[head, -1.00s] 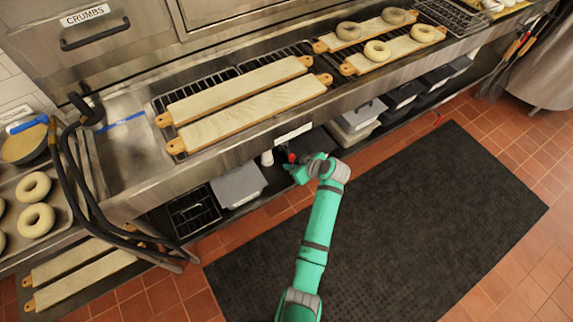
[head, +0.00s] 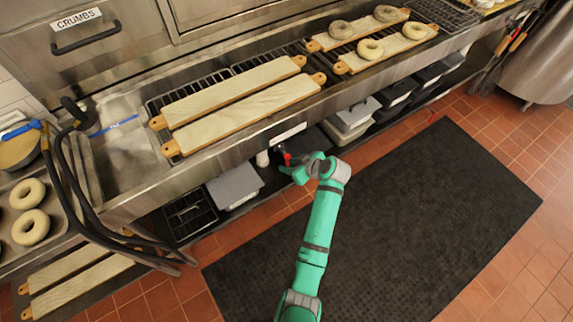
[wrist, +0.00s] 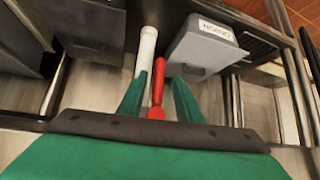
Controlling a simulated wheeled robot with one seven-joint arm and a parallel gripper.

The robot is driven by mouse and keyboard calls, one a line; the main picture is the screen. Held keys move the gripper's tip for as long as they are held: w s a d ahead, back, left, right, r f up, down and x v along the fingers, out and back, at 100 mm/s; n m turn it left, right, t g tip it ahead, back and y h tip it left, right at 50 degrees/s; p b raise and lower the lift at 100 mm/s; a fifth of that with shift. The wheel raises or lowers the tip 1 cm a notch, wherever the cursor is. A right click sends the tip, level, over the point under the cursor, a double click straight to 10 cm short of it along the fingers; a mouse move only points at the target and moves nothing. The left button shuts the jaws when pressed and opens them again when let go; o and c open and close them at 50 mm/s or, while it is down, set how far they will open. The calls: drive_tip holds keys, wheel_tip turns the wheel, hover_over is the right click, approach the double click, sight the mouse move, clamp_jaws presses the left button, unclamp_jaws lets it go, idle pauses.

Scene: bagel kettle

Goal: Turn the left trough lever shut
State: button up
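A red lever (head: 286,157) shows under the front edge of the steel trough (head: 128,150), beside a white pipe end (head: 262,159). In the wrist view the red lever (wrist: 158,84) points away from me, with the white pipe (wrist: 147,48) just left of it. My gripper (wrist: 158,95) is open, its green fingers on either side of the lever with a narrow gap at each side. In the head view my gripper (head: 291,169) is at the lever, partly hidden by my own wrist. Whether a finger touches the lever cannot be told.
A grey labelled bin (wrist: 205,45) is close to the right of the lever in the wrist view. Grey lidded bins (head: 235,185) stand on the low shelf. Dough-covered boards (head: 232,91) lie on the rack above. A black floor mat (head: 430,200) is clear.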

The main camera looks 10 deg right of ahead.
drive_tip(key=v, duration=0.8)
drive_tip(key=shift+r, duration=0.2)
drive_tip(key=shift+s+d, duration=0.1)
drive_tip(key=shift+d, duration=0.05)
drive_tip(key=s+a+f+m+t+h, duration=0.1)
drive_tip(key=s+a+f+m+h, duration=0.15)
drive_tip(key=s, duration=0.35)
drive_tip(key=s+a+f+m+t+h, duration=0.1)
drive_tip(key=s+f, duration=0.3)
drive_tip(key=s, duration=0.2)
drive_tip(key=s+a+f+m+t+h, duration=0.1)
drive_tip(key=s+f+m+h, duration=0.15)
drive_tip(key=s, duration=0.45)
drive_tip(key=s+a+r+t, duration=0.2)
drive_tip(key=s+a+r, duration=0.1)
drive_tip(key=s+r, duration=0.6)
drive_tip(key=s+a+r+m+t, duration=0.1)
drive_tip(key=s+a+r+t, duration=0.2)
drive_tip(key=s+r, duration=0.7)
drive_tip(key=shift+s+a+m, duration=0.2)
drive_tip(key=shift+a+m, duration=0.1)
drive_tip(key=shift+a, duration=0.05)
